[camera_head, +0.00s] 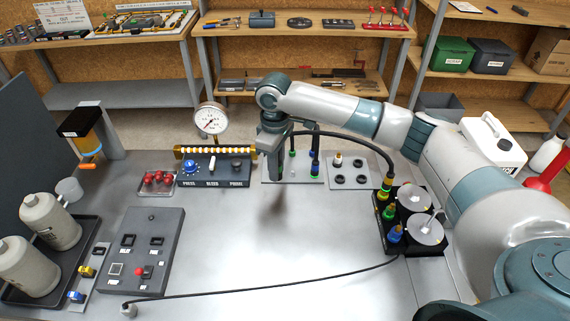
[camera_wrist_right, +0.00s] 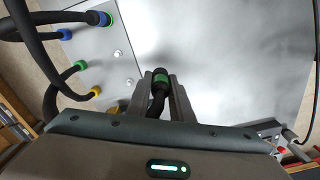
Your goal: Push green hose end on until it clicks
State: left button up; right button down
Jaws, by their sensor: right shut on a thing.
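My right gripper (camera_head: 272,170) points down over the table just left of the hose plate (camera_head: 306,178). In the right wrist view its fingers (camera_wrist_right: 160,88) are shut on the green hose end (camera_wrist_right: 161,78), a black hose tip with a green ring. The held end is hidden in the head view. It looks apart from the plate (camera_wrist_right: 100,48), which shows left of the fingers with two bare pale studs (camera_wrist_right: 117,53) and several blue, green and yellow collared ends. My left gripper is not in view.
The gauge panel (camera_head: 213,169) stands left of the gripper. The black block (camera_head: 408,240) with colour-ringed fittings and two round discs is at the right. A thin black cable (camera_head: 260,293) crosses the front of the table. The middle of the table is clear.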

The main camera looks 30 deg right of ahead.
jog(key=s+a+m+b, duration=0.2)
jog(key=s+m+b, duration=0.2)
jog(key=s, duration=0.4)
jog(key=s+a+m+b, duration=0.3)
jog(key=s+m+b, duration=0.1)
jog(key=s, duration=0.5)
jog(key=shift+s+f, duration=0.25)
jog(key=shift+f, duration=0.1)
